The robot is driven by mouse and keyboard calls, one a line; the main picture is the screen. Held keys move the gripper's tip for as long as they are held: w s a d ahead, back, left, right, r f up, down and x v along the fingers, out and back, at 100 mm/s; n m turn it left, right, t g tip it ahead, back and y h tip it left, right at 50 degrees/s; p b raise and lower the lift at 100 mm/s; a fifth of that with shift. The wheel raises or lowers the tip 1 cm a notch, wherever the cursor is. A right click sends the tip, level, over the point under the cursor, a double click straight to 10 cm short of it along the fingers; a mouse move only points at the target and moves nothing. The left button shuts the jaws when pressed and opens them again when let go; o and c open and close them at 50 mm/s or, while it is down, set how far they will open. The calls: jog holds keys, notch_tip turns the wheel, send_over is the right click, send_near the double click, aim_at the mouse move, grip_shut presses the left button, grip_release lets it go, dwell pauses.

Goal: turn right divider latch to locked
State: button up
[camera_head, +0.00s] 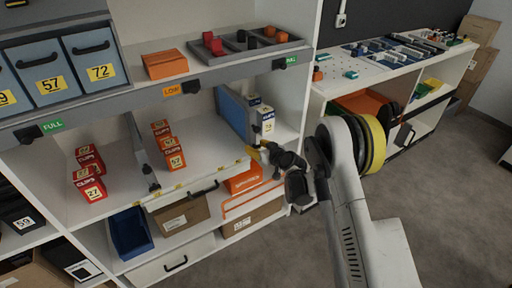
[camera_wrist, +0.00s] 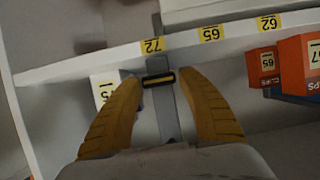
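The right divider latch shows in the wrist view as a small dark bar (camera_wrist: 158,79) with a yellowish edge. It lies crosswise on a grey upright strip (camera_wrist: 165,115). My gripper (camera_wrist: 157,76) has its two yellow fingers apart, one on each side of the latch, with nothing clearly gripped; contact cannot be told. In the head view my gripper (camera_head: 257,148) is at the front of the shelf by the blue right divider (camera_head: 234,113), and hides the latch there. The left divider's dark latch (camera_head: 151,180) stands at the shelf's front edge.
Orange boxes (camera_head: 173,153) and red boxes (camera_head: 89,175) stand on the shelf left of my gripper. A white-blue box (camera_head: 265,120) stands right of the divider. An orange bin (camera_head: 243,180) sits below. The grey floor (camera_head: 435,190) at right is clear.

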jog(key=shift+o, duration=0.6)
jog(key=v, duration=1.2)
